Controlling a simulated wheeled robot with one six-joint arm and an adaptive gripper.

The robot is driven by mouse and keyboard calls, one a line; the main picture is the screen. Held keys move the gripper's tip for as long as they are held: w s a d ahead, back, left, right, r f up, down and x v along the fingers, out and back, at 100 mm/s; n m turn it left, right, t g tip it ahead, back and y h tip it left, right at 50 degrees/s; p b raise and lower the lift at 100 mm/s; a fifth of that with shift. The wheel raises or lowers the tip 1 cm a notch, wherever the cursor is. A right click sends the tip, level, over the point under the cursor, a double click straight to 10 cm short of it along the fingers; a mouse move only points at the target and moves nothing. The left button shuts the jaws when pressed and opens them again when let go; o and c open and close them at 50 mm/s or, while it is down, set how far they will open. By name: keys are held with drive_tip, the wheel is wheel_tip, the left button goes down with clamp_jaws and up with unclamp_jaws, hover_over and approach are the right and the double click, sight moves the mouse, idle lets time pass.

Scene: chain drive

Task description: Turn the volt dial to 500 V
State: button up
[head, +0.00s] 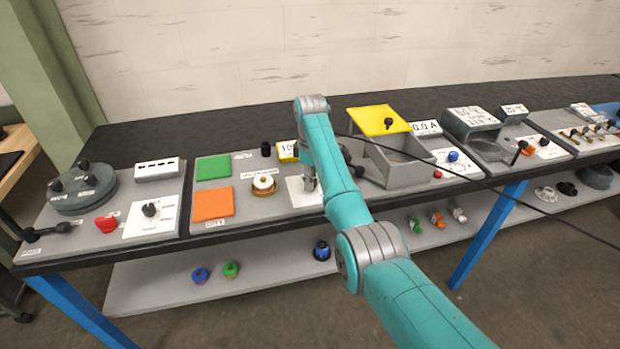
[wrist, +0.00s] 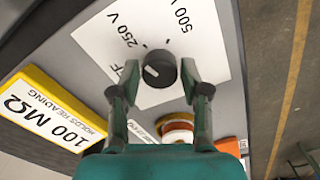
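The volt dial (wrist: 158,68) is a dark round knob on a white plate (wrist: 90,38), marked 250 V and 500 V, with a partly hidden label ending in F. Its pale pointer mark lies on the left side, toward that label. My gripper (wrist: 160,78) is open, with one finger on each side of the dial. I cannot tell whether either finger touches it. In the head view my gripper (head: 309,181) is low over the white plate (head: 301,196), and the dial is hidden.
A yellow display (wrist: 45,110) reading 100 MΩ stands beside the plate; it also shows in the head view (head: 288,152). A white-and-brass round part (head: 264,184), an orange pad (head: 212,203) and a green pad (head: 213,169) lie left. A grey open box (head: 408,173) stands close right.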

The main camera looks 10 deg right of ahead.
drive_tip(key=c, duration=0.6)
drive_tip(key=shift+c, duration=0.2)
drive_tip(key=m, duration=0.3)
drive_tip(key=shift+m, duration=0.4)
drive_tip(key=m, duration=0.3)
drive_tip(key=shift+d+m, duration=0.1)
drive_tip(key=shift+m, duration=0.3)
drive_tip(key=m, duration=0.6)
drive_tip(key=shift+m, duration=0.3)
